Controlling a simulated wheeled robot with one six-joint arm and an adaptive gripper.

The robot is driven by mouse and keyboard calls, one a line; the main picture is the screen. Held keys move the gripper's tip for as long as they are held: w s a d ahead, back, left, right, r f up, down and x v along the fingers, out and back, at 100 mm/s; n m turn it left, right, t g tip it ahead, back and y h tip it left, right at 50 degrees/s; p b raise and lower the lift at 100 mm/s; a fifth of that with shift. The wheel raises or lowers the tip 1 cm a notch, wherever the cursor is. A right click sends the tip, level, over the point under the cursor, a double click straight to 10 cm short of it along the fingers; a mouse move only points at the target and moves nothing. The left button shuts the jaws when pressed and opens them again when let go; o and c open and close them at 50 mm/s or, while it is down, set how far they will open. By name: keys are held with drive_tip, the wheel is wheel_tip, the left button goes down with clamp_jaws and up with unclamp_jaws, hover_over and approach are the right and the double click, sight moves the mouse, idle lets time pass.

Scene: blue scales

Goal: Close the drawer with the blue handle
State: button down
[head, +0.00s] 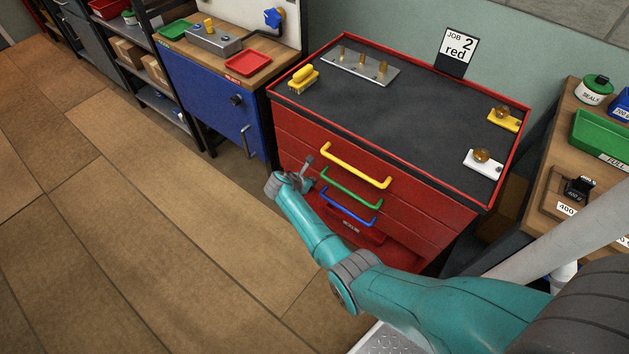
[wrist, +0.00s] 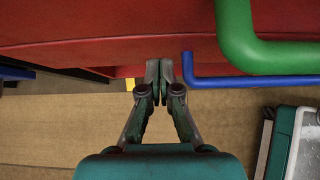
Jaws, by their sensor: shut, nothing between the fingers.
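The red drawer cabinet (head: 285,125) stands in the middle of the head view. Its front carries a yellow handle (head: 355,166), a green handle (head: 350,188) and a blue handle (head: 347,208), from top to bottom. I cannot tell how far the blue-handled drawer stands out. My gripper (head: 308,161) is near the left ends of the green and blue handles. In the wrist view my gripper (wrist: 159,72) is shut and empty. Its tips are just left of the blue handle (wrist: 250,82), against the red front (wrist: 100,40) in view; contact is unclear. The green handle (wrist: 265,50) is at upper right.
A blue cabinet (head: 220,105) stands to the left, with a gap beside the red one. A wooden bench (head: 560,160) stands at right. The cabinet top (head: 420,105) bears several small parts. The tiled floor (head: 150,220) at left is clear.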

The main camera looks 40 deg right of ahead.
drive_tip(key=a+f+v, duration=0.1)
drive_tip(key=v, duration=1)
drive_tip(key=shift+s+a, duration=0.1)
drive_tip(key=shift+a, duration=0.05)
drive_tip(key=s+a+f+m+t+y, duration=0.3)
drive_tip(key=s+a+f, duration=0.2)
drive_tip(key=s+f, duration=0.5)
drive_tip(key=s+a+r+m+t+y, duration=0.1)
drive_tip(key=s+a+r+m+t, duration=0.15)
drive_tip(key=s, duration=0.55)
drive_tip(key=s+a+r+m+t+y, duration=0.15)
drive_tip(key=s+a, duration=0.25)
drive_tip(key=s, duration=0.4)
drive_tip(key=s+a+r+m+t+y, duration=0.35)
drive_tip(key=s+r+m, duration=0.25)
drive_tip(key=s+r, duration=0.65)
drive_tip(key=s+a+r+m+t, duration=0.1)
drive_tip(key=s+r+m, duration=0.2)
drive_tip(key=r, duration=0.6)
drive_tip(key=s+a+r+m+t, duration=0.1)
drive_tip(key=s+r+m, duration=0.3)
drive_tip(key=r, duration=0.5)
drive_tip(key=shift+s, duration=0.45)
drive_tip(key=shift+t, duration=0.25)
